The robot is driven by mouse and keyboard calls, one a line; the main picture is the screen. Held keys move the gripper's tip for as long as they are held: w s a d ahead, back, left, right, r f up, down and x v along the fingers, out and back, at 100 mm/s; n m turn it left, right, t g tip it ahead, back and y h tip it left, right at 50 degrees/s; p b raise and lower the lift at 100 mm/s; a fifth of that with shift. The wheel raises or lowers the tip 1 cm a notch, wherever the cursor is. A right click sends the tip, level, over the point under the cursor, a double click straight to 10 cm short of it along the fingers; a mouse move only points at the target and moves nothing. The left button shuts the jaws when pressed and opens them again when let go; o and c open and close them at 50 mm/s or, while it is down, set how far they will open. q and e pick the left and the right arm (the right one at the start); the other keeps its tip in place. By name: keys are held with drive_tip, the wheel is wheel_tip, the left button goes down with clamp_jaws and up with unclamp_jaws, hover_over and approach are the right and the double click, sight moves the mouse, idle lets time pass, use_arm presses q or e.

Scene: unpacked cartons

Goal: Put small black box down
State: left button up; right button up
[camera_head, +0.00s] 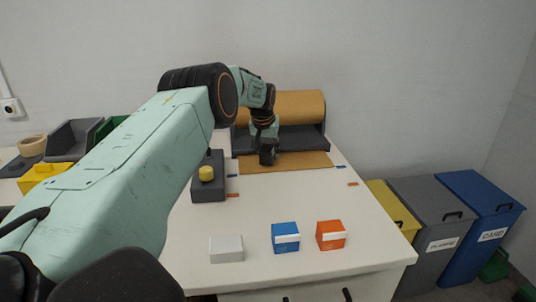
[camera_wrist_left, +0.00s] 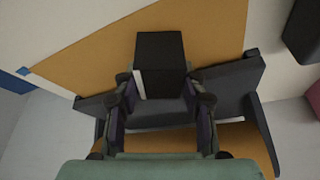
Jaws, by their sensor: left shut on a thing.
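The small black box (camera_head: 267,156) is in my left gripper (camera_head: 265,138), low over the brown paper sheet (camera_head: 300,161) at the back of the table. I cannot tell whether the box touches the paper. In the left wrist view the black box (camera_wrist_left: 160,52) sits between the two fingers of my left gripper (camera_wrist_left: 160,84), which is shut on it. The brown sheet (camera_wrist_left: 80,62) lies behind it in that view. My right gripper is not in view.
A brown paper roll (camera_head: 290,105) in a dark holder stands behind the sheet. White (camera_head: 227,249), blue (camera_head: 286,238) and orange (camera_head: 331,235) boxes stand in front. A dark block with a yellow button (camera_head: 206,173) is left. Bins (camera_head: 480,225) stand at right. The table's middle (camera_head: 275,200) is clear.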

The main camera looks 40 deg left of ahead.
use_arm(q)
drive_tip(key=shift+w+a+f, duration=0.1)
drive_tip(key=shift+w+f, duration=0.05)
drive_tip(key=shift+f, duration=0.35)
drive_tip(key=o, duration=1)
drive_tip(key=shift+f, duration=0.15)
drive_tip(key=shift+o, duration=0.2)
drive_tip(key=shift+r, duration=0.4)
drive_tip(key=p+v, duration=0.3)
drive_tip(key=v, duration=0.9)
